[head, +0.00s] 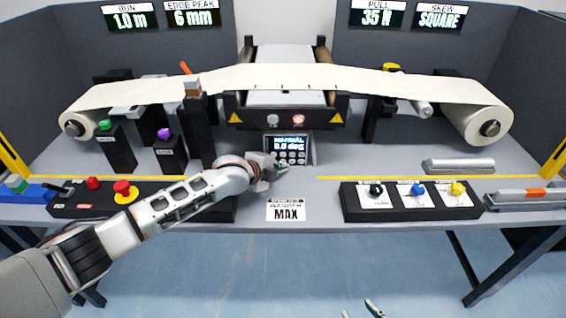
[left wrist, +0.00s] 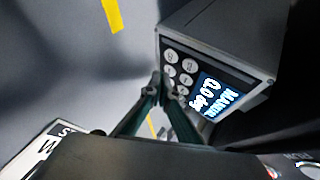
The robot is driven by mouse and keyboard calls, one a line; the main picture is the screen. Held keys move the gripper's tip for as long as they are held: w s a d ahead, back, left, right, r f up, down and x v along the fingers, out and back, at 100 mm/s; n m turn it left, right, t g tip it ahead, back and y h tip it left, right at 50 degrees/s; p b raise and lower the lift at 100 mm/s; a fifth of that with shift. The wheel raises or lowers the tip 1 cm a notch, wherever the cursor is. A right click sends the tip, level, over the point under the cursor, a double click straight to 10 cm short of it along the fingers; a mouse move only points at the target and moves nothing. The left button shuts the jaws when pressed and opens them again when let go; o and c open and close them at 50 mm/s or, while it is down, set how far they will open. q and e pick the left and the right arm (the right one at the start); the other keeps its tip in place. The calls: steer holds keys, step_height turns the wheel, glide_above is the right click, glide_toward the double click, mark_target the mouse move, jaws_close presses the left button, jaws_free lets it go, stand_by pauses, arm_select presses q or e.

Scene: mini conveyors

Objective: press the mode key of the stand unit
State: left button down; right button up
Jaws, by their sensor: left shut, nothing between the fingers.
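The stand unit (head: 287,143) is a small grey box with a lit screen reading MANUAL and 0.0 deg, at the middle of the bench below the roller frame. Round pale keys sit under its screen. My left gripper (head: 280,170) is shut and empty, in front of the unit's lower edge. In the left wrist view its fingertips (left wrist: 160,92) are close to the keys of the unit (left wrist: 190,75) and hide some of them. Contact cannot be told, and the key labels are too small to read. My right gripper (head: 360,310) shows at the bottom edge, fingertips apart, away from the bench.
A white MAX card (head: 286,210) lies in front of the unit. A panel with a red mushroom button (head: 124,191) is at the left, under my left arm. A pale web (head: 290,75) spans the rollers above.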

arm_select(q)
steer(key=shift+w, duration=0.3)
stand_by(0.8)
steer(key=shift+s+r+p, duration=0.1)
steer(key=shift+s+p, duration=0.35)
steer(key=shift+p, duration=0.1)
steer(key=shift+s+p, duration=0.3)
